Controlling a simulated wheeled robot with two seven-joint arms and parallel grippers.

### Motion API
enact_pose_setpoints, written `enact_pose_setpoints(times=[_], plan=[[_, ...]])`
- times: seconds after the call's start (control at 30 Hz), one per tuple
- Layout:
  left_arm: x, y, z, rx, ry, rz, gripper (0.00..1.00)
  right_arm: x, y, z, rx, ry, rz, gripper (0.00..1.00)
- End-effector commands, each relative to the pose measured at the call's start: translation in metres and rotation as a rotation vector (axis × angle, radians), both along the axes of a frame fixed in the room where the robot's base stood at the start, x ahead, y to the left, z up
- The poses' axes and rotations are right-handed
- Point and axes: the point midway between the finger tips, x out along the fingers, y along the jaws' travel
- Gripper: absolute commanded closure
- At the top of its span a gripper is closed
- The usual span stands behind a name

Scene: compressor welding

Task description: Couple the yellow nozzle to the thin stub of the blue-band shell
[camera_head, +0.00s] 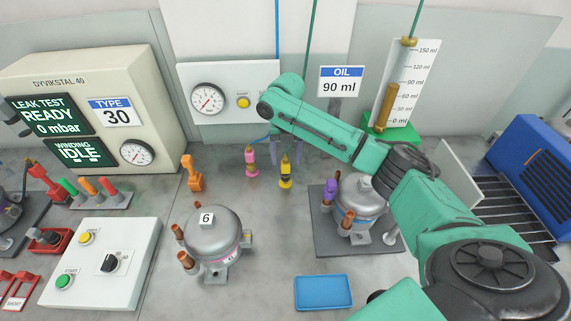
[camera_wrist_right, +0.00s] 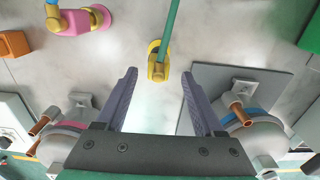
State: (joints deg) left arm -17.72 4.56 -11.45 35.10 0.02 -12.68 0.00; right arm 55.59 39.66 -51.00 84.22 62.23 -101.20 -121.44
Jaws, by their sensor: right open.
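The yellow nozzle (camera_head: 286,173) stands upright on the bench near the back wall. In the wrist view it (camera_wrist_right: 157,66) lies between and just beyond my right fingertips, with a green hose running from it. My right gripper (camera_head: 287,150) is open and empty, just above and behind the nozzle in the head view; its spread fingers (camera_wrist_right: 158,74) do not touch it. The blue-band shell (camera_head: 364,207) sits on a grey plate to the right, partly covered by my right arm. Its blue band (camera_wrist_right: 229,114) and a copper stub (camera_wrist_right: 238,114) show in the wrist view. My left gripper is out of view.
A purple fitting (camera_head: 330,190) is at the blue-band shell's left side. A pink nozzle (camera_head: 251,162) and an orange item (camera_head: 192,174) stand left of the yellow nozzle. A pink-band shell (camera_head: 212,234) marked 6 and a blue tray (camera_head: 323,292) are in front. Bench between the shells is clear.

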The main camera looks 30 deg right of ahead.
Motion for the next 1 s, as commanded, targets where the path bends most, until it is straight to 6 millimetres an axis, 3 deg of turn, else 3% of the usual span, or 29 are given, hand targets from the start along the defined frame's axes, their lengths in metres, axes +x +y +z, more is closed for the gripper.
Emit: enact_pose_setpoints(times=[0.23,0.57,0.6,0.77,0.83,0.87,0.93,1.0], plan=[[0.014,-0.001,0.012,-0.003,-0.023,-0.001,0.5,0.0,0.0,-0.05,0.0,0.002,0.0,0.3],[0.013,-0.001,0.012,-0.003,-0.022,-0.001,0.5,0.0,0.0,-0.062,0.0,-0.001,0.001,0.3],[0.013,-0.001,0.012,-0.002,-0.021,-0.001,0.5,0.0,0.0,-0.062,0.0,-0.001,0.001,0.34],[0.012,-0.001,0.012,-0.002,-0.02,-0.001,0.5,0.0,0.0,-0.062,0.0,-0.001,0.001,0.95],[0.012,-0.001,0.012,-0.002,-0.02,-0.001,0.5,0.0,0.0,-0.062,0.0,-0.001,0.001,1.0],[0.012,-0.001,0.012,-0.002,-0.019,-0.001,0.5,0.0,0.0,-0.062,0.0,-0.001,0.001,0.73],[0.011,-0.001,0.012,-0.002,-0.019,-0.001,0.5,0.0,0.0,-0.061,0.0,-0.001,0.001,1.0],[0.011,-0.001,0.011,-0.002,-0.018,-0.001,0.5,0.0,0.0,-0.061,0.0,-0.001,0.001,1.0]])
